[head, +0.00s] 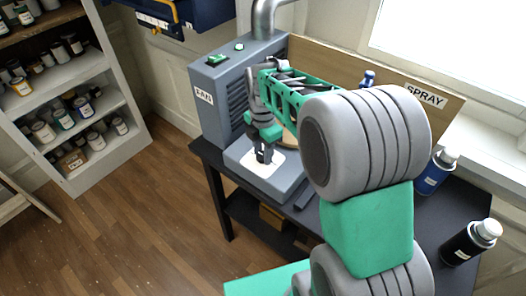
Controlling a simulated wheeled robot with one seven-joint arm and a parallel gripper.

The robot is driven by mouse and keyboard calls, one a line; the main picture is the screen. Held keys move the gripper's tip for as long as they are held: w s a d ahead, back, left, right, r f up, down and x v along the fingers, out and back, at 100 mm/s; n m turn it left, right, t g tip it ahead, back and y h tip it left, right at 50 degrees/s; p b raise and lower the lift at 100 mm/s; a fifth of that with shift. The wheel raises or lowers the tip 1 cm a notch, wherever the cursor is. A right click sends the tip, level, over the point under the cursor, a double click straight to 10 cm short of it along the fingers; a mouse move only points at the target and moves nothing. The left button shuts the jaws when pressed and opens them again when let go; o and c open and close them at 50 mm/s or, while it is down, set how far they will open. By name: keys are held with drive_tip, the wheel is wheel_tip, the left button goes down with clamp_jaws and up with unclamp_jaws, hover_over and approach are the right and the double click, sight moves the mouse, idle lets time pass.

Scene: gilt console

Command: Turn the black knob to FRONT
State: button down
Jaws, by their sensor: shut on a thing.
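My gripper (263,156) reaches down from the green arm to the low grey base at the front of the grey FAN unit (222,104). Its dark fingers are over a pale plate (285,163) on top of that base. The fingers are shut on the black knob, which is dark against them and mostly hidden. I cannot make out the knob's pointer or a FRONT mark at this size. My arm hides part of the table to the right of the base.
The dark table (212,156) carries a blue bottle (432,180) and a black bottle (463,247) at right. A tan board (331,63) labelled SPRAY stands behind. A white shelf (140,127) with several jars stands at left. The wooden floor between is clear.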

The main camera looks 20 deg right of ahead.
idle(0.4)
drive_tip(key=c, duration=0.9)
unclamp_jaws()
drive_tip(key=shift+c, duration=0.2)
wheel_tip(320, 180, up, 8)
drive_tip(key=shift+f+b, duration=0.1)
drive_tip(key=shift+b, duration=0.4)
drive_tip(key=s+f+m+t, duration=0.1)
drive_tip(key=s+m+t, duration=0.2)
drive_tip(key=s+m, duration=1.1)
drive_tip(key=m, duration=0.8)
drive_tip(key=shift+f+t, duration=0.3)
drive_tip(key=shift+f, duration=0.1)
